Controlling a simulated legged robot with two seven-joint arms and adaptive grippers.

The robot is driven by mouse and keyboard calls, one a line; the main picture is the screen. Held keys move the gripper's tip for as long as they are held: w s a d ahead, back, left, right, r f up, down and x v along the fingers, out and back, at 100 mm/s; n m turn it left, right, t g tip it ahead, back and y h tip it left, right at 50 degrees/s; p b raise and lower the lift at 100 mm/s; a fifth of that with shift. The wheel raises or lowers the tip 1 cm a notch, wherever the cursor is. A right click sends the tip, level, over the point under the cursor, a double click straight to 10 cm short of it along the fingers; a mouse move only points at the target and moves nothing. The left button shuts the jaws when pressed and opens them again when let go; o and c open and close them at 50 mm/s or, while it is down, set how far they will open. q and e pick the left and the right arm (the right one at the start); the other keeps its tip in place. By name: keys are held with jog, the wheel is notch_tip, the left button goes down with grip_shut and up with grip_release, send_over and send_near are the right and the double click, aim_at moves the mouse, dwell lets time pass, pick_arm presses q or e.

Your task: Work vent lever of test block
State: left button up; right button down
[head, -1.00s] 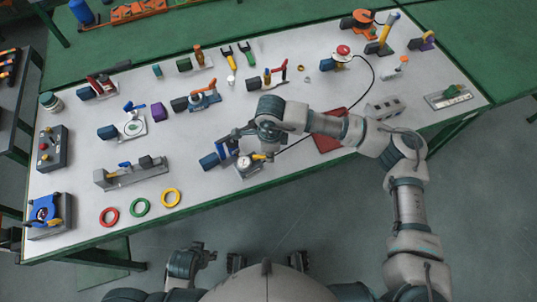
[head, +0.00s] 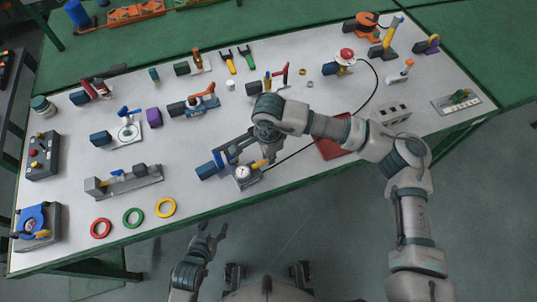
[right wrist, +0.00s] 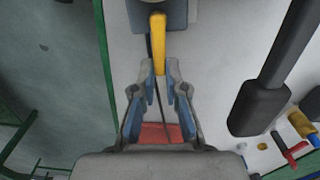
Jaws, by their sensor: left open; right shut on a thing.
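The test block (head: 243,182) stands near the table's front edge, with a round white gauge (head: 243,172) and a blue end piece (head: 207,170). Its yellow vent lever (head: 259,163) sits beside the gauge. My right gripper (head: 264,148) reaches down over the block from the right, its fingers partly hidden by my arm. In the right wrist view the yellow lever (right wrist: 158,45) lies between the fingertips (right wrist: 160,72), and the gripper is shut on it. My left gripper (head: 211,234) is open and empty, off the table's front edge.
A black cable runs from the block area to the red button unit (head: 345,56). A red plate (head: 333,148) lies right of the block. A grey vise-like fixture (head: 123,181) and red, green (head: 133,217) and yellow rings lie to the left. Other valves stand behind.

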dwell(0.3)
jog(key=c, duration=1.2)
grip_release()
jog(key=shift+r, duration=0.35)
notch_tip(320, 180, up, 11)
jog(key=shift+r, duration=0.1)
